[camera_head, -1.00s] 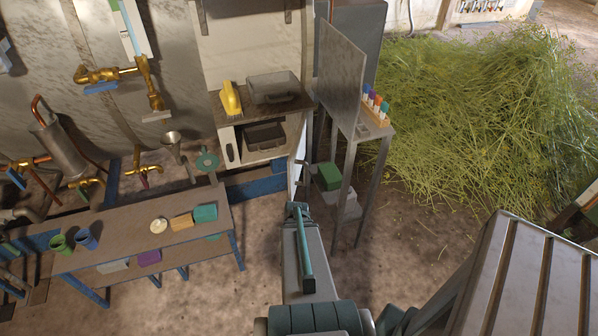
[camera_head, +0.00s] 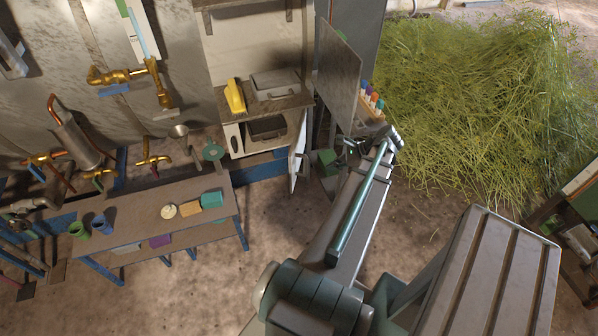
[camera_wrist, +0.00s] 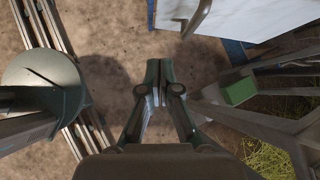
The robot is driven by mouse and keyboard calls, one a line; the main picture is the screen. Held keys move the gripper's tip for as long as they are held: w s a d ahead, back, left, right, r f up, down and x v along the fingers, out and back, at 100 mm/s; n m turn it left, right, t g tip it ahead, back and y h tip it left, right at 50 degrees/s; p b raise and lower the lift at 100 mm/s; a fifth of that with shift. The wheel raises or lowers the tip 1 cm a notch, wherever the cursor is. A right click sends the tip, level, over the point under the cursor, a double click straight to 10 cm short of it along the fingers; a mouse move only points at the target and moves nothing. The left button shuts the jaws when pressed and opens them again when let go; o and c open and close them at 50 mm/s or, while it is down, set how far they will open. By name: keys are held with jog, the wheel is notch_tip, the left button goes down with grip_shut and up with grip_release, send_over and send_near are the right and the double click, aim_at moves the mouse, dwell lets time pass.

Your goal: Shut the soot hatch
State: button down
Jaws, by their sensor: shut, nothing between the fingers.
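No label marks the soot hatch, and I cannot tell for certain which panel it is. A white door (camera_head: 298,150) stands open at the right end of the low white cabinet. A white panel with a bar handle (camera_wrist: 196,18) shows at the top of the wrist view. A large grey panel (camera_head: 338,75) stands upright and angled above the stand. My gripper (camera_wrist: 158,66) is shut and empty, over bare floor and apart from the white panel. In the head view its fingertips are hard to make out.
A metal stand with a marker rack (camera_head: 371,103) is close to my arm. A green box (camera_wrist: 238,91) sits low on the stand, right of my gripper. A bench (camera_head: 135,218) with cups is at the left. A hay heap (camera_head: 470,110) lies at the right.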

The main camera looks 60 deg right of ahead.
jog(key=m, duration=0.1)
jog(key=p, duration=0.3)
send_near(292, 177)
notch_tip(292, 177, down, 5)
jog(key=w, duration=0.3)
jog(key=shift+w+a+f+m+p, duration=0.3)
jog(key=shift+w+a+m+p, duration=0.1)
jog(key=shift+w+a, duration=0.1)
jog(key=shift+w, duration=0.1)
